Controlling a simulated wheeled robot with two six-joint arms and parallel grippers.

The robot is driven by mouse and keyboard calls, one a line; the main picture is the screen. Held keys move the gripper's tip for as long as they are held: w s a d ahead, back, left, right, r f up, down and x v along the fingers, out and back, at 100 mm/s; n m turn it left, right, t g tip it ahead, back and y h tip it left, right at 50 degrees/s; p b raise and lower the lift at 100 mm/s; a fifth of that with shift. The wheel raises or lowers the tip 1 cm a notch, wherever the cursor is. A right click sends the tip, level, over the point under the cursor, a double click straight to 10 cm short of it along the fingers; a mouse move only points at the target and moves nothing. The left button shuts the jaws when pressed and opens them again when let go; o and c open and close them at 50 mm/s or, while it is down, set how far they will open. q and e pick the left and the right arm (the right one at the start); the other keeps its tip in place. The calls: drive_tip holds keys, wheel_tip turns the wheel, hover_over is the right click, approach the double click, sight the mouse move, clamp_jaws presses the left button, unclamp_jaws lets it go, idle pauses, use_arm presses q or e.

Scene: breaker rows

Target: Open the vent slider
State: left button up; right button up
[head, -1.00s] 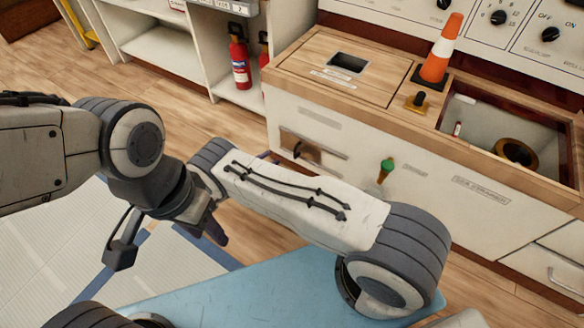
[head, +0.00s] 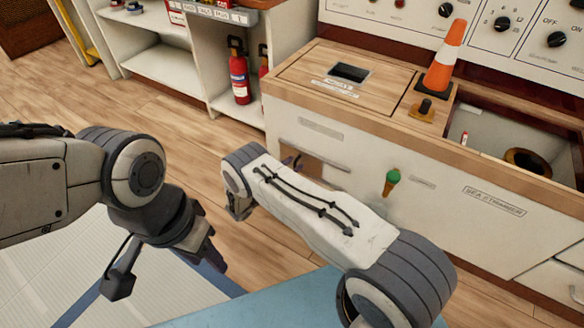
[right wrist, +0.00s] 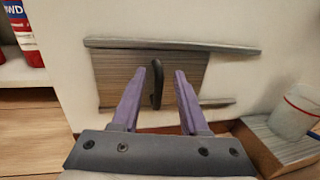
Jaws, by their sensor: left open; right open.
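The vent slider (right wrist: 112,78) is a brown-grey slatted panel with a dark upright handle (right wrist: 157,84), set between an upper and a lower rail on a white cabinet front. In the head view the slider (head: 318,171) is partly covered by my right arm. My right gripper (right wrist: 158,72) is open, its two purple fingers on either side of the handle in the right wrist view. I cannot tell whether they touch it. In the head view only a bit of this gripper shows. My left gripper (head: 165,275) is open and empty, above the floor, away from the cabinet.
A traffic cone (head: 445,56) stands on the cabinet top beside an open recess. A green knob (head: 392,178) sits on the front right of the slider. Fire extinguishers (head: 239,72) stand on a shelf to the left. A blue surface (head: 265,303) lies in front.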

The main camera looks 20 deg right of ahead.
clamp_jaws()
idle(1.5)
